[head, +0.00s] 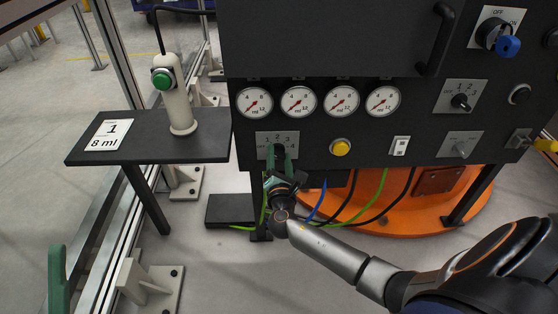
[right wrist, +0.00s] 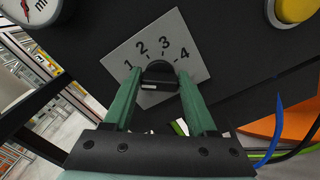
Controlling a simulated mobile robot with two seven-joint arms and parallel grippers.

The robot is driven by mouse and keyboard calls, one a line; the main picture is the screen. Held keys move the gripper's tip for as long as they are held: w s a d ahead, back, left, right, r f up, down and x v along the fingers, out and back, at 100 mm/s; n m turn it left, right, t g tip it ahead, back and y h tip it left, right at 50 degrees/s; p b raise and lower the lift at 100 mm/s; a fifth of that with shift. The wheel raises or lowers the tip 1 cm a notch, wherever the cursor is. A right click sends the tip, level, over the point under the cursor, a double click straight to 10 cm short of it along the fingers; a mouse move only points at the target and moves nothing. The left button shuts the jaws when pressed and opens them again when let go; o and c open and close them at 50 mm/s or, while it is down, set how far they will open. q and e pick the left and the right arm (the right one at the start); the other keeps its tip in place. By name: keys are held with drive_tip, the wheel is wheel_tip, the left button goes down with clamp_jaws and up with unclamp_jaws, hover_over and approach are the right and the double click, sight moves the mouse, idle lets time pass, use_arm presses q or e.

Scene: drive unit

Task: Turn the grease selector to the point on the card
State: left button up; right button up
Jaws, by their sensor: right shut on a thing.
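The grease selector (right wrist: 158,72) is a black knob on a pale plate (right wrist: 188,32) marked 1, 2, 3 and 4, low on the dark panel. In the head view the same plate (head: 262,139) shows behind my right gripper (head: 280,158). In the right wrist view its green fingers (right wrist: 158,88) are shut on the knob, one on each side. I cannot tell which number the knob points at. The white card (head: 108,134) on the side shelf reads 1 and 8 ml. One green finger of my left gripper (head: 58,280) shows at the lower left.
Several gauges (head: 299,101) sit above the selector. A yellow button (head: 340,147), a white switch (head: 399,146) and other knobs (head: 461,101) lie to its right. Hoses (head: 318,203) hang below. A pale handle with a green button (head: 176,95) stands on the shelf (head: 200,148).

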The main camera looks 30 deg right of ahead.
drive_tip(key=shift+d+m+b, duration=0.1)
drive_tip(key=shift+m+b, duration=0.45)
drive_tip(key=shift+m, duration=0.55)
drive_tip(key=o, duration=1.4)
drive_tip(key=shift+c, duration=0.2)
drive_tip(key=shift+f, duration=0.1)
